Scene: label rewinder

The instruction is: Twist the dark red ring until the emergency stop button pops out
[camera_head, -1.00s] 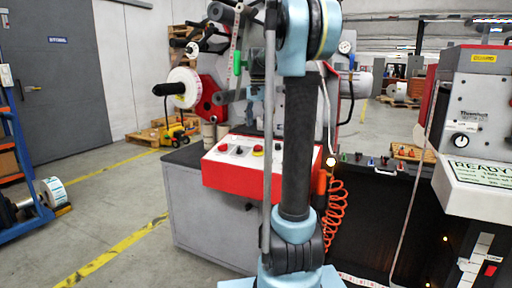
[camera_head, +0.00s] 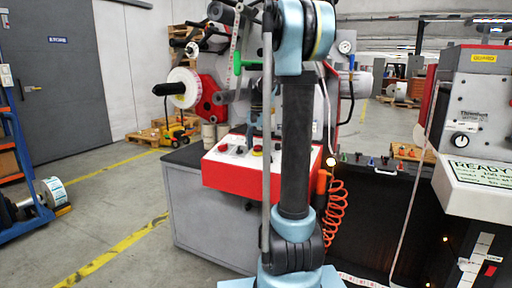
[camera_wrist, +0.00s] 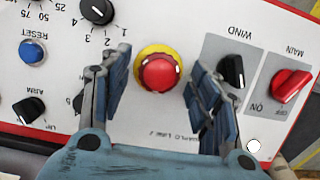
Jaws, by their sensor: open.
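The emergency stop button (camera_wrist: 160,73) is a red domed knob on a yellow round plate in the wrist view. Its dark red ring shows as the darker rim around the dome. In the head view the button (camera_head: 257,150) is a small red and yellow spot on the control panel. My gripper (camera_wrist: 160,85) is open, with one blue-padded finger to the left and one to the right of the button, both apart from it. In the head view my gripper (camera_head: 257,125) is above the panel, partly hidden by my arm.
The white panel with red edge (camera_head: 215,165) also carries a blue reset button (camera_wrist: 32,52), black knobs such as the wind knob (camera_wrist: 231,70), and a red main switch (camera_wrist: 291,85). The wind knob is close to the right finger.

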